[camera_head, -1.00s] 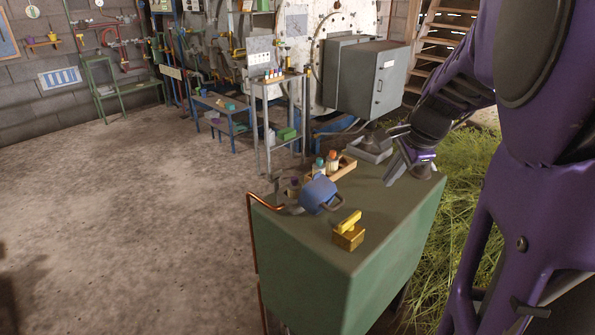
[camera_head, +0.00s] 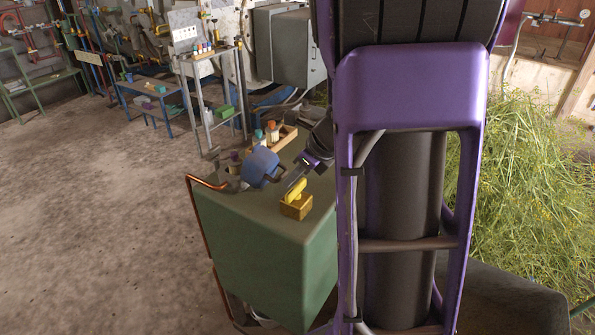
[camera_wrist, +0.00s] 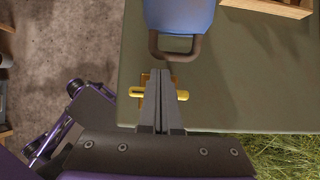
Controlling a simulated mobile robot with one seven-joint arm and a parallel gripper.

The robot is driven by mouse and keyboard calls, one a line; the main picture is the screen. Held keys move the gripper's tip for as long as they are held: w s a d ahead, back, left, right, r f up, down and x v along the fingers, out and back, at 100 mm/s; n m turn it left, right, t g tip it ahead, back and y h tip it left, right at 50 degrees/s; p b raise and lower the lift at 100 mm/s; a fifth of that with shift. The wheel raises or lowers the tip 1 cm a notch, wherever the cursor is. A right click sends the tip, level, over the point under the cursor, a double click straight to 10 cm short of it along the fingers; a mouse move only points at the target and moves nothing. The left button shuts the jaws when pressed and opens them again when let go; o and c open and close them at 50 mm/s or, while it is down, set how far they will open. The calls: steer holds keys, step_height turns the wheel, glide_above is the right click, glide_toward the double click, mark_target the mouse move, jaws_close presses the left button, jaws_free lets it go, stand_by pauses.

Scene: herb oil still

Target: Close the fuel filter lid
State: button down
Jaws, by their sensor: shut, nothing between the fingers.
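The blue lid (camera_head: 259,166), which I take to be the fuel filter lid, sits near the left edge of the green cabinet top and appears tilted up. Its dark loop handle (camera_wrist: 178,52) points toward my gripper in the wrist view, and the blue face (camera_wrist: 180,15) is cut off by the top edge. My gripper (camera_wrist: 158,74) is shut and empty. Its tips are just short of the handle, slightly left of its middle, with a gap that is hard to judge. It also shows beside the lid in the head view (camera_head: 291,183).
A yellow block with a yellow bar (camera_head: 296,198) stands under and beside my fingers; the bar also shows in the wrist view (camera_wrist: 182,95). A wooden tray (camera_head: 286,139) with small bottles lies behind the lid. A copper pipe (camera_head: 205,182) runs along the left edge.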

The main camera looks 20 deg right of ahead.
steer(key=shift+x, duration=1.15)
steer(key=shift+r, duration=0.1)
steer(key=shift+w+a+r+p, duration=0.1)
steer(key=shift+w+r+p, duration=0.05)
steer(key=shift+r+p, duration=0.25)
